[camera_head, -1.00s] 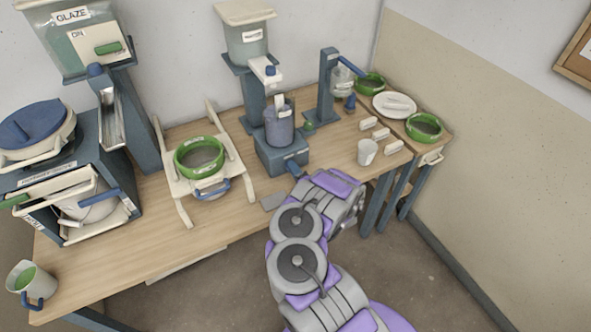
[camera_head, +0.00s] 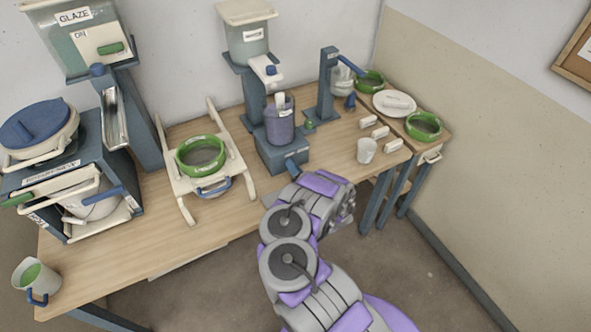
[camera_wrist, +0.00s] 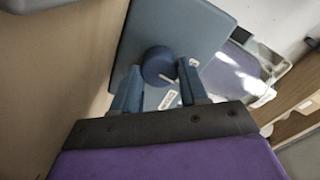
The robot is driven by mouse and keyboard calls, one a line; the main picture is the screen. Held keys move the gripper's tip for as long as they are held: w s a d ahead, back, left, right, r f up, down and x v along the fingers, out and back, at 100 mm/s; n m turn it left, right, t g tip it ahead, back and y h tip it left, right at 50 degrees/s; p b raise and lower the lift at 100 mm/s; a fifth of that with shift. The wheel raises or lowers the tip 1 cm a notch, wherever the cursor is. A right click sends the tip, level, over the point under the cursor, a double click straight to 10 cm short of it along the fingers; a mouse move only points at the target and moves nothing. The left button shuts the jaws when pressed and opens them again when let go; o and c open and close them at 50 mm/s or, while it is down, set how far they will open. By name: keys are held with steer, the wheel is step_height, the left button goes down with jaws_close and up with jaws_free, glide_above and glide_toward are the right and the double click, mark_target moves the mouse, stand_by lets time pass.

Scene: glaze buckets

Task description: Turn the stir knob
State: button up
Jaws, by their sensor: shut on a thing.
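The stir knob (camera_wrist: 158,62) is a round dark blue knob on the face of a blue-grey box, seen in the wrist view. My gripper (camera_wrist: 160,72) has its two blue fingers on either side of the knob and is shut on it. A small white mark and a label lie beside the knob. In the head view the box is the blue base (camera_head: 284,152) of the middle stand, with a purple-blue bucket (camera_head: 280,128) on top. My arm reaches to the front of this base. The knob is too small or hidden to make out clearly there.
A green-rimmed sieve (camera_head: 201,157) on a cream rack stands to the left. A white cup (camera_head: 366,151) and several small white blocks stand to the right. A cream hopper (camera_head: 247,40) is above the bucket.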

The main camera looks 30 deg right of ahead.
steer(key=shift+s+a+f, duration=0.1)
steer(key=shift+a+f, duration=0.05)
steer(key=shift+f, duration=0.15)
steer(key=o, duration=1.1)
steer(key=shift+r, duration=0.1)
steer(key=shift+c, duration=0.2)
steer(key=shift+s, duration=0.1)
steer(key=s+p, duration=0.7)
steer(key=s, duration=1)
steer(key=shift+d+r+p, duration=0.15)
steer(key=shift+d+p, duration=0.1)
steer(key=shift+p, duration=0.15)
